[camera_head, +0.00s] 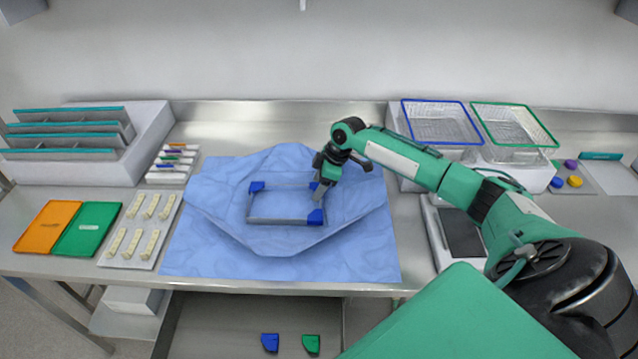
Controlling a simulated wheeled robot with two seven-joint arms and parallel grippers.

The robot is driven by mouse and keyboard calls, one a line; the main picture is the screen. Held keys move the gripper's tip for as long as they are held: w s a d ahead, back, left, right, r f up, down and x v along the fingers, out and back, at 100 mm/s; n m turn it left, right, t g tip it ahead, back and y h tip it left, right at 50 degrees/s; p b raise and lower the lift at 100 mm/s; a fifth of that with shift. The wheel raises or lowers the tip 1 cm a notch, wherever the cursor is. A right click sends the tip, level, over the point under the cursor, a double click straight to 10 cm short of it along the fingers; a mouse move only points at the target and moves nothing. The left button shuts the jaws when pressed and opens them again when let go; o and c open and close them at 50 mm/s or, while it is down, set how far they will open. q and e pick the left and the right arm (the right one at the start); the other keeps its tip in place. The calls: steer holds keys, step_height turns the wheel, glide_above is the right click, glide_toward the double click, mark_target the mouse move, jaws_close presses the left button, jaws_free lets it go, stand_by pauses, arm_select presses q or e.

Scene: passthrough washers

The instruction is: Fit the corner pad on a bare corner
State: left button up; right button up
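A grey rectangular frame-like tray (284,220) lies on the blue wrap sheet (190,258). A blue corner pad (257,186) sits on its far left corner and another blue corner pad (316,217) on its near right corner. The near left corner looks bare. My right gripper (319,194) points down at the far right corner and partly hides it. A bit of blue (313,186) shows there beside the fingers; I cannot tell whether it is held or how it sits. The finger opening is too small to judge. My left gripper is not in view.
A loose blue piece (269,342) and a green piece (311,344) lie low at the front. Orange (47,227) and green (88,229) folders and a board of pale pieces (140,229) lie left. Blue-rimmed (438,123) and green-rimmed (512,127) baskets stand right.

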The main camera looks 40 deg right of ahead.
steer(key=shift+r, duration=0.1)
steer(key=b+v, duration=0.2)
steer(key=v, duration=1.1)
steer(key=shift+s+r+b, duration=0.15)
steer(key=shift+r+b, duration=0.15)
steer(key=shift+b, duration=0.1)
steer(key=shift+d, duration=0.1)
